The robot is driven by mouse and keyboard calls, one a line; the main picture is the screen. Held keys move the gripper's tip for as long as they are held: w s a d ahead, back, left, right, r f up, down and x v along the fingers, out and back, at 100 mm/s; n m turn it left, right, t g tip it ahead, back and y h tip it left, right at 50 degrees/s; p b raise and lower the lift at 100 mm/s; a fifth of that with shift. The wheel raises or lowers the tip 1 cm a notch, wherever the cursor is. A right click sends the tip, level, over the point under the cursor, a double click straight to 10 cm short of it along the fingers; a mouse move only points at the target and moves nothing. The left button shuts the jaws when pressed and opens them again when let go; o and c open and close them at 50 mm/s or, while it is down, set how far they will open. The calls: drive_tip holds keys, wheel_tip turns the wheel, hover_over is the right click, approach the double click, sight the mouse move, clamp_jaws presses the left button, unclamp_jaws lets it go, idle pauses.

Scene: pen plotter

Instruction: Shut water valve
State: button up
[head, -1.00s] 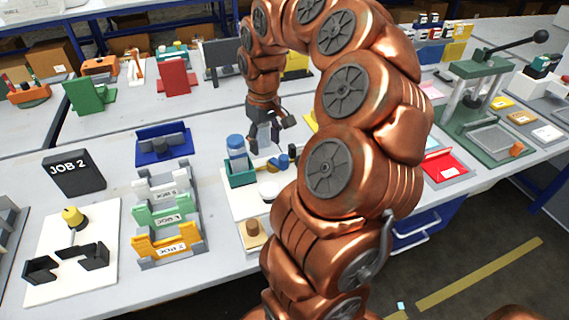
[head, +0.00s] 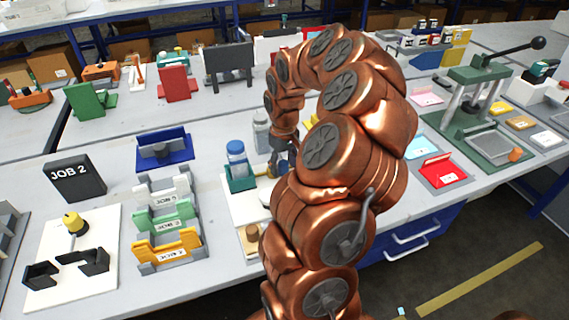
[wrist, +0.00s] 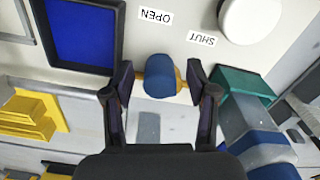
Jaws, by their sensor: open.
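The water valve's blue handle (wrist: 160,76) shows in the wrist view, with a yellowish part partly visible behind it. An OPEN label (wrist: 155,16) and a SHUT label (wrist: 202,39) lie above it, upside down in that view. My gripper (wrist: 159,72) is open, one finger on each side of the handle. There is a visible gap on both sides, and I cannot tell how far the fingertips are from it in depth. In the head view my gripper (head: 280,163) is over the white valve board, and my arm hides most of the valve.
A blue-capped bottle (head: 237,151) stands in a teal holder (head: 240,181) close beside the valve. A white round piece (wrist: 252,18) and a dark-framed blue panel (wrist: 83,33) are near my fingers. Job trays (head: 168,226) stand to the left.

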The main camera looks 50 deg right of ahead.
drive_tip(key=shift+f, duration=0.25)
drive_tip(key=shift+c, duration=0.4)
clamp_jaws()
